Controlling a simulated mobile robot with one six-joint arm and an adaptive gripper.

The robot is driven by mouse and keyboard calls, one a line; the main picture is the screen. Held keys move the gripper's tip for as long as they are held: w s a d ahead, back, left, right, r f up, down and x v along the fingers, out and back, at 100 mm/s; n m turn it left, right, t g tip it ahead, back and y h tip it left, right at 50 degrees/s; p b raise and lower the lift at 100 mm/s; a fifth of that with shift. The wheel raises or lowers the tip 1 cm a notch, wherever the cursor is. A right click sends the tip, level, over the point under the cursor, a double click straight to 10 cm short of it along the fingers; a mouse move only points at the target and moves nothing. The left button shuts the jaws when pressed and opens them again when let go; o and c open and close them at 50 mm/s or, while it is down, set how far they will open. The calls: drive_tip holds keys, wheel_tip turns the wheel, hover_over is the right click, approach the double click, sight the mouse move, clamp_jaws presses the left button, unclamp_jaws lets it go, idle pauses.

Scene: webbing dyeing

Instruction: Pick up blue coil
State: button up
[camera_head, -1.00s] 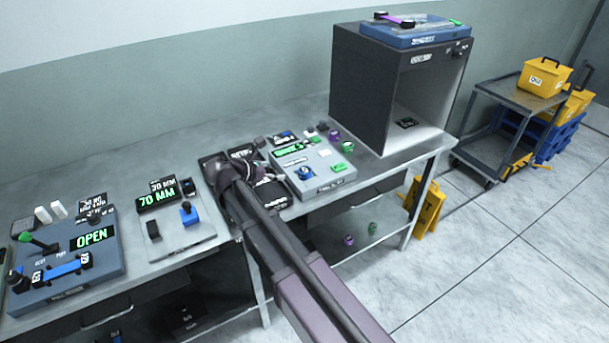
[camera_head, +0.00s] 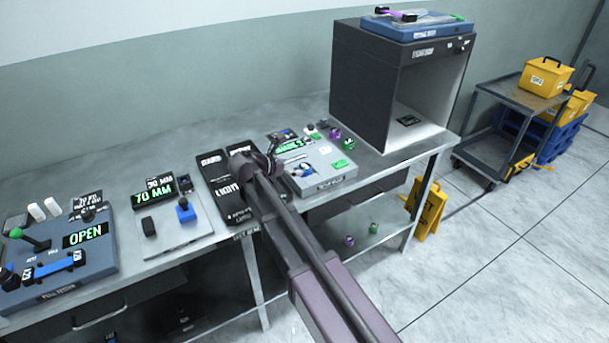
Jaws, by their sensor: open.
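A small blue round piece (camera_head: 305,170), which looks like the blue coil, sits on the grey device (camera_head: 334,180) in the middle of the bench. It is too small to make out clearly. My gripper (camera_head: 276,163) is open at the left edge of that device, left of the blue piece. A gap shows between them in the picture, but their height difference is hard to judge. The arm covers part of the black trays and the near-left side of the device.
Black labelled trays (camera_head: 210,162) lie left of the device. A purple coil (camera_head: 335,133) and a green coil (camera_head: 348,143) stand at its right, before a dark open cabinet (camera_head: 365,85). A gauge plate with a blue block (camera_head: 186,211) is farther left.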

sight(305, 167)
drive_tip(key=shift+w+d+f, duration=0.25)
drive_tip(key=shift+w+d, duration=0.05)
drive_tip(key=shift+d, duration=0.05)
drive_tip(key=shift+a+f+b+x, duration=0.1)
drive_tip(key=shift+b+x, duration=0.6)
drive_tip(key=shift+x, duration=0.4)
drive_tip(key=shift+a+f+b+x, duration=0.15)
drive_tip(key=shift+b+x, duration=0.5)
drive_tip(key=shift+x, duration=0.4)
drive_tip(key=shift+w+d, duration=0.35)
drive_tip(key=c, duration=1.2)
